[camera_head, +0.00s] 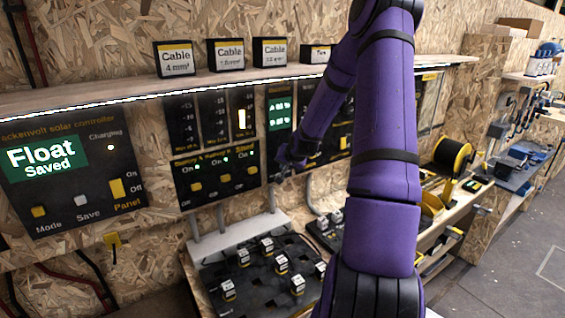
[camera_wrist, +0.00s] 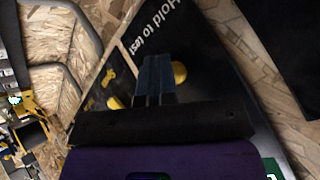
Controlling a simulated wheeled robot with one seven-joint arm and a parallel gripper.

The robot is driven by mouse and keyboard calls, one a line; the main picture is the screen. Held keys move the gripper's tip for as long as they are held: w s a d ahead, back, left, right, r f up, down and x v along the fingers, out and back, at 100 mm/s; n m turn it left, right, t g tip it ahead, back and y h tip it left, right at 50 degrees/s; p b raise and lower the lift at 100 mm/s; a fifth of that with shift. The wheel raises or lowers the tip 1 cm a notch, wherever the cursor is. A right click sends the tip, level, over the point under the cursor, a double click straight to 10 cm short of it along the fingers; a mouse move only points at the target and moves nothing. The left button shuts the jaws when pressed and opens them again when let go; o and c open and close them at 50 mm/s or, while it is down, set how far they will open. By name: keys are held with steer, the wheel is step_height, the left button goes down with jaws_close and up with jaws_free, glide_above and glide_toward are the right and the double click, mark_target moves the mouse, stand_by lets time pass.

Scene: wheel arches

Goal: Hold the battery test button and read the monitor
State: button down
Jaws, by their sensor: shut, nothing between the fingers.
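The dark monitor panel (camera_head: 281,91) hangs on the wall at the centre of the head view, with a lit green display (camera_head: 280,112) too small to read. My gripper (camera_head: 283,170) is in front of its lower part. In the wrist view my gripper (camera_wrist: 155,60) is shut and empty, pointing at the panel below the words "Hold to test". A yellow button (camera_wrist: 180,73) shows just right of the fingertips; another yellow knob (camera_wrist: 114,102) is partly hidden at their left. I cannot tell whether the fingers touch either. A corner of green display (camera_wrist: 271,168) shows at lower right.
The solar controller (camera_head: 75,165) at left reads "Float Saved". A switch panel (camera_head: 218,175) with "On" labels stands between. A shelf (camera_head: 120,92) with cable boxes runs above. A black board (camera_head: 255,285) with several small blocks lies below. Open floor is at right.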

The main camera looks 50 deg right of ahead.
steer(key=shift+s, duration=0.1)
stand_by(0.3)
steer(key=shift+s+a, duration=0.2)
steer(key=shift+s, duration=0.55)
steer(key=s, duration=0.2)
steer(key=s+a, duration=0.1)
steer(key=s, duration=0.2)
steer(key=shift+a, duration=0.1)
steer(key=shift+w+r, duration=0.1)
stand_by(0.6)
